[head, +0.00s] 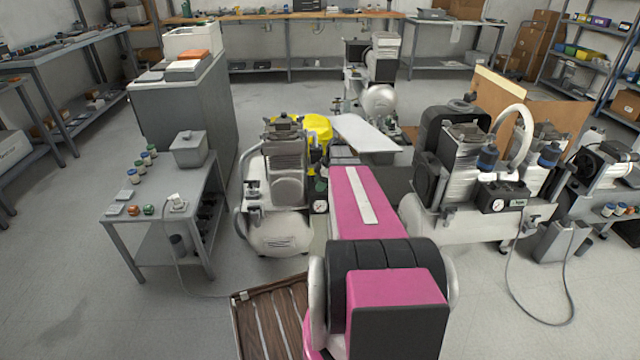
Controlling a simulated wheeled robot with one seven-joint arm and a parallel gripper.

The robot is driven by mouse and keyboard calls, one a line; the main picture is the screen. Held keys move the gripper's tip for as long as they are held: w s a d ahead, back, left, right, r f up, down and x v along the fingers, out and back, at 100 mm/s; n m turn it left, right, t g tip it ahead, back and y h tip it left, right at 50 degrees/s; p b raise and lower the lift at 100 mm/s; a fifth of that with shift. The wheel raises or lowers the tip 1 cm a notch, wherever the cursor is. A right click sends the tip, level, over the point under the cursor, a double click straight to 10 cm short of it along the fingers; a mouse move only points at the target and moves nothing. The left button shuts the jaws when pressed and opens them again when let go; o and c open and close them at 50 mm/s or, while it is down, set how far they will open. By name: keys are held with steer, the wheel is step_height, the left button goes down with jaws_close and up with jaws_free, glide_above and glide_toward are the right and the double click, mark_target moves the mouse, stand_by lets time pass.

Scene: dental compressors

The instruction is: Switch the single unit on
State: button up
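A compressor with one ribbed grey motor head (284,165) on a silvery-white tank (280,232) stands on the floor left of centre, upright; it looks like the single unit. A small round gauge (320,206) shows at its right side, beside a dark fitting. I cannot make out its switch or the switch's position. My pink and black arm (365,205) reaches forward from the bottom, just right of this compressor. My gripper cannot be made out; the arm's far end is hidden or unclear.
A larger compressor (470,165) with two motor heads stands to the right, and another (378,95) behind. A grey table (150,215) with jars and a box is on the left. A brown slatted panel (270,318) lies at the bottom. Floor at lower left is clear.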

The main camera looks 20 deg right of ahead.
steer(key=c, duration=0.4)
steer(key=shift+m, duration=0.3)
steer(key=m, duration=0.1)
steer(key=m+t, duration=0.1)
steer(key=m, duration=0.1)
steer(key=shift+s+m+t+h, duration=0.15)
steer(key=shift+m+t+h, duration=0.15)
steer(key=m+t+h, duration=0.1)
steer(key=m, duration=0.2)
steer(key=shift+a+m, duration=0.1)
steer(key=shift+m, duration=0.3)
steer(key=m+h, duration=0.1)
steer(key=m, duration=0.1)
steer(key=m+h, duration=0.1)
steer(key=m, duration=0.2)
steer(key=shift+a+t, duration=0.1)
steer(key=shift+t, duration=0.3)
steer(key=shift+m+h, duration=0.9)
steer(key=shift+m, duration=1.5)
